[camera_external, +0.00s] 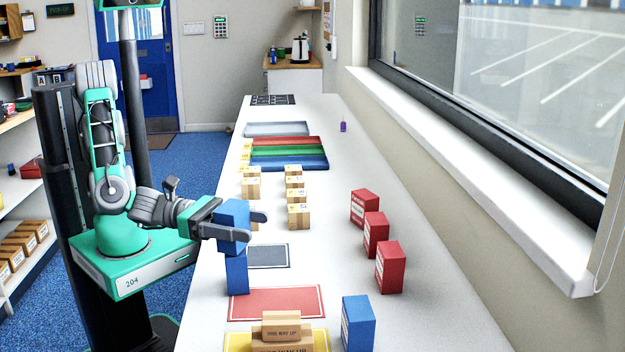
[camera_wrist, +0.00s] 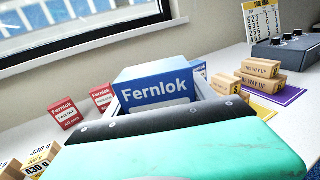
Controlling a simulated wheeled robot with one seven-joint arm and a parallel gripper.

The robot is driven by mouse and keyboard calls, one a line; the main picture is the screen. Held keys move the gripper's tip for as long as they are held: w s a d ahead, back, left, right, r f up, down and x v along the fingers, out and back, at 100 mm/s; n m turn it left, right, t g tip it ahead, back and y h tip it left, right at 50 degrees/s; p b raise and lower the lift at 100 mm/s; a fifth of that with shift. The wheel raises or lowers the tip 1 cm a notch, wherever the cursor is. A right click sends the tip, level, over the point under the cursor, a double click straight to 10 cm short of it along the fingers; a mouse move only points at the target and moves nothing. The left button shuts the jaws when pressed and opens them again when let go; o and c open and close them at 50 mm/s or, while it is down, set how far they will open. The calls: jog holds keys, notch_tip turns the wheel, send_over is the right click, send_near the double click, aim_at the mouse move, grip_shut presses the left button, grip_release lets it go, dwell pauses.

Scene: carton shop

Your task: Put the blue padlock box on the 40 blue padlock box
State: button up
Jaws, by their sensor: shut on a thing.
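My gripper (camera_external: 243,226) is shut on a blue padlock box (camera_external: 233,212), with one finger on each side of it. The held box looks upright. In the wrist view its blue face (camera_wrist: 158,91) reads "Fernlok". Directly below it in the external view another blue box (camera_external: 237,275) stands upright on the white table. The held box's underside is right at the lower box's top; I cannot tell whether they touch. A third blue box (camera_external: 358,324) stands apart at the front right. The lower box is hidden in the wrist view.
Three red boxes (camera_external: 376,235) stand in a row to the right. Several small brown cartons (camera_external: 299,215) stand behind. A dark mat (camera_external: 268,256), a red mat (camera_external: 277,303) and a yellow mat (camera_external: 235,342) bearing stacked cartons lie nearby. The table between the mats and red boxes is clear.

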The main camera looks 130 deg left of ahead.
jog(key=shift+r, duration=0.1)
jog(key=shift+f+b, duration=0.3)
jog(key=shift+f, duration=0.25)
jog(key=o, duration=1.7)
jog(key=shift+c, duration=0.2)
jog(key=shift+r, duration=0.1)
